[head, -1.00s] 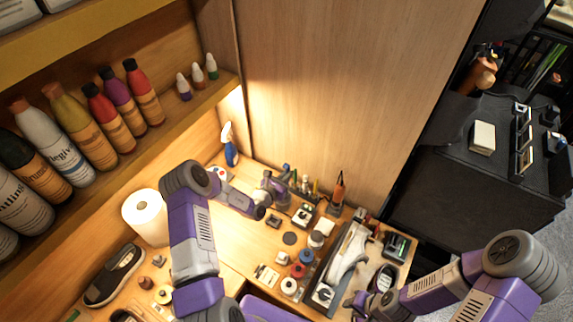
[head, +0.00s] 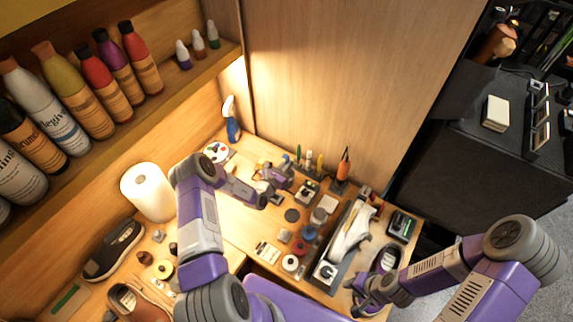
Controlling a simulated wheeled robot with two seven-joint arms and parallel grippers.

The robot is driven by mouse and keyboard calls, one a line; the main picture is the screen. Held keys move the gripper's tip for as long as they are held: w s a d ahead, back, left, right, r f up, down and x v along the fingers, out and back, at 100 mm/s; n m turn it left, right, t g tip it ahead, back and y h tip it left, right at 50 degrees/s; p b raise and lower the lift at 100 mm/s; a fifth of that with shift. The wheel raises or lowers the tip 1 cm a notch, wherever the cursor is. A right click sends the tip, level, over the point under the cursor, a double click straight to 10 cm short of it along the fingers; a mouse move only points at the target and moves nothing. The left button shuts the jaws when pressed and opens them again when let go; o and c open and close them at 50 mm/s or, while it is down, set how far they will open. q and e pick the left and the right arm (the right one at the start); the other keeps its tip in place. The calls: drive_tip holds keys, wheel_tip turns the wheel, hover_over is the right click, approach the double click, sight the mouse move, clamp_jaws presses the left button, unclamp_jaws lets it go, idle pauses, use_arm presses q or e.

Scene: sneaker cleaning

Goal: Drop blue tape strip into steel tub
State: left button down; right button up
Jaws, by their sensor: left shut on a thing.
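My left gripper (head: 280,176) is over the back of the workbench, near the small bottles and tools by the wood panel. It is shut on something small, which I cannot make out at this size. I cannot pick out the blue tape strip for certain. I cannot tell the steel tub apart from the small items around the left gripper. My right gripper (head: 366,292) is low at the bench's front right, beside a dark shoe (head: 389,259). Its fingers are too small to tell open from shut.
A white sneaker (head: 352,232) stands on a dark holder at the bench's right. Red and blue rolls (head: 309,232) lie left of it. A paper towel roll (head: 148,191), a spray bottle (head: 232,122) and another dark sneaker (head: 113,250) are on the left. Bottles fill the shelf above.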

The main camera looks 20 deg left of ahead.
use_arm(q)
drive_tip(key=shift+f, duration=0.45)
drive_tip(key=c, duration=1.2)
unclamp_jaws()
drive_tip(key=shift+s, duration=0.1)
drive_tip(key=p+v, duration=0.1)
drive_tip(key=v, duration=0.2)
drive_tip(key=f+p+v, duration=0.1)
drive_tip(key=v, duration=0.2)
drive_tip(key=f+p+v, duration=0.1)
drive_tip(key=v, duration=0.2)
drive_tip(key=shift+s+a+p, duration=0.1)
drive_tip(key=shift+s+p, duration=0.3)
drive_tip(key=shift+s, duration=0.1)
